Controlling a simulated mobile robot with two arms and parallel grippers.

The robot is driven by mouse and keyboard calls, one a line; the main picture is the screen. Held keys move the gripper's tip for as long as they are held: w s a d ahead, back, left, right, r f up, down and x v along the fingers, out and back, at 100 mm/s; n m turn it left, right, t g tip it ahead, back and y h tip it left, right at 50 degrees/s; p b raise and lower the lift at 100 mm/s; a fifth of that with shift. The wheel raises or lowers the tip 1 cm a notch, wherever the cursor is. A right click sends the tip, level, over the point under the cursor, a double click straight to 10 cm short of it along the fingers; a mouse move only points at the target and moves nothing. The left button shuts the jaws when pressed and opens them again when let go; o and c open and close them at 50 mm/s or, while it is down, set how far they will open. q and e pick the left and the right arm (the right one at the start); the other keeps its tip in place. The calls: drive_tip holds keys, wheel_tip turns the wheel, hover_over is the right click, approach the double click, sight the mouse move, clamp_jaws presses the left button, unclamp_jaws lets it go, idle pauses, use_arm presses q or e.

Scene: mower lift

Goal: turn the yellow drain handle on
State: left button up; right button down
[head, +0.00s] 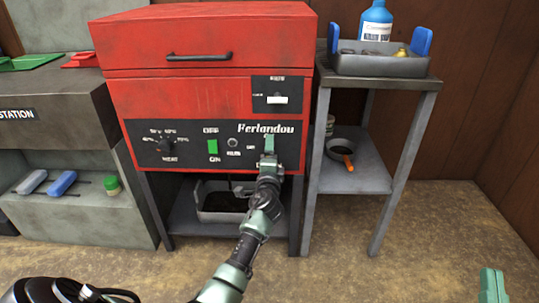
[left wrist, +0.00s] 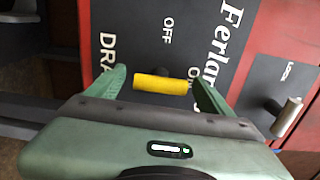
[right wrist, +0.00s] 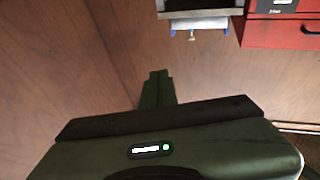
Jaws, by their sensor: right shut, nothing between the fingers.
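The yellow drain handle (left wrist: 160,84) is a short cylinder on the dark panel of the red machine (head: 205,85). In the left wrist view it lies crosswise between the fingertips of my left gripper (left wrist: 160,86), beside the OFF and DRAIN lettering. The left gripper is open, one finger by each end of the handle; I cannot tell whether they touch it. In the head view this gripper (head: 268,150) is at the panel's right end and hides the handle. My right gripper (head: 493,285) is at the lower right, away from the machine. It is shut and empty in the right wrist view (right wrist: 157,85).
The panel also carries a green switch (head: 212,147) and a black knob (head: 166,146). A metal lever (left wrist: 288,116) is near my left gripper. A grey trolley (head: 350,172) with a tray (head: 378,66) and blue bottle (head: 376,22) stands right. A grey pan (head: 222,215) sits below the machine.

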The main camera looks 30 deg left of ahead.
use_arm(q)
drive_tip(key=shift+o, duration=0.2)
drive_tip(key=shift+s+d, duration=0.15)
drive_tip(key=shift+s, duration=0.05)
drive_tip(key=p+v, duration=0.1)
drive_tip(key=v, duration=0.6)
drive_tip(key=shift+s+p, duration=0.2)
drive_tip(key=shift+p, duration=0.15)
use_arm(e)
wheel_tip(320, 180, down, 8)
drive_tip(key=g+h, duration=0.1)
drive_tip(key=g, duration=0.3)
drive_tip(key=shift+w+d+g, duration=0.25)
drive_tip(key=shift+d+g, duration=0.05)
drive_tip(key=shift+d, duration=0.15)
